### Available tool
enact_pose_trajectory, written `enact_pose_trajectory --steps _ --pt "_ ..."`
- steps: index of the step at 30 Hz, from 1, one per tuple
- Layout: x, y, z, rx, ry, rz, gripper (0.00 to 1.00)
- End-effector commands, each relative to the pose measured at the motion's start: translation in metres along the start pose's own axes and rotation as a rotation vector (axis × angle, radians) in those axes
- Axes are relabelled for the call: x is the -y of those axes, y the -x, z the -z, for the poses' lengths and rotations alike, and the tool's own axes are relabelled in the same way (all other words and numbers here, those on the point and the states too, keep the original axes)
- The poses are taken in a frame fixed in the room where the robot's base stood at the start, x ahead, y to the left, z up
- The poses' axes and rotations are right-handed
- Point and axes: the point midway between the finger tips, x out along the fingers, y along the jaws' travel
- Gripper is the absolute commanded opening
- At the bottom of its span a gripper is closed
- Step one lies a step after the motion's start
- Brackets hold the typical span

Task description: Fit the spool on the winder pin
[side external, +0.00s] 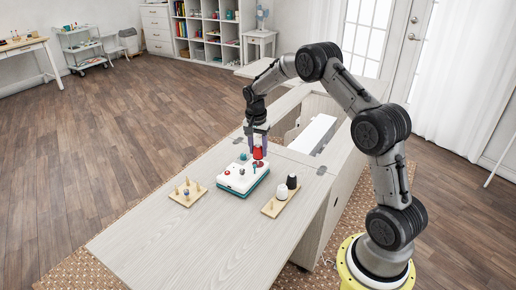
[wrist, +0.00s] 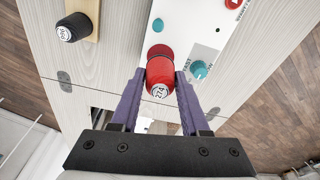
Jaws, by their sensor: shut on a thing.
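The red spool (side external: 258,153), its end label reading 274, is between the purple fingers of my gripper (side external: 257,141). In the wrist view my gripper (wrist: 160,80) is shut on this spool (wrist: 159,73), one finger on each side. The spool is upright over the far right part of the white winder box with a teal base (side external: 242,179). A red disc (wrist: 159,50) shows just behind the spool in the wrist view. The winder pin is hidden by the spool, so I cannot tell whether the spool is around it or above it.
A wooden peg rack (side external: 187,197) stands left of the winder. A wooden rack (side external: 268,211) at right holds a white spool (side external: 282,191) and a black spool (side external: 292,181). A teal knob (wrist: 199,69) is close to the right finger. The near tabletop (side external: 180,240) is clear.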

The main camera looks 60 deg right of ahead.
Motion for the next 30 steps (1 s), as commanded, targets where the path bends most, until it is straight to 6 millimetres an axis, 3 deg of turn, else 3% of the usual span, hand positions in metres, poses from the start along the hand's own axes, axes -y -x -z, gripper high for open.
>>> enact_pose_trajectory --steps 30 --pt "0.0 -0.007 -0.0009 0.0 0.0 0.0 0.0"
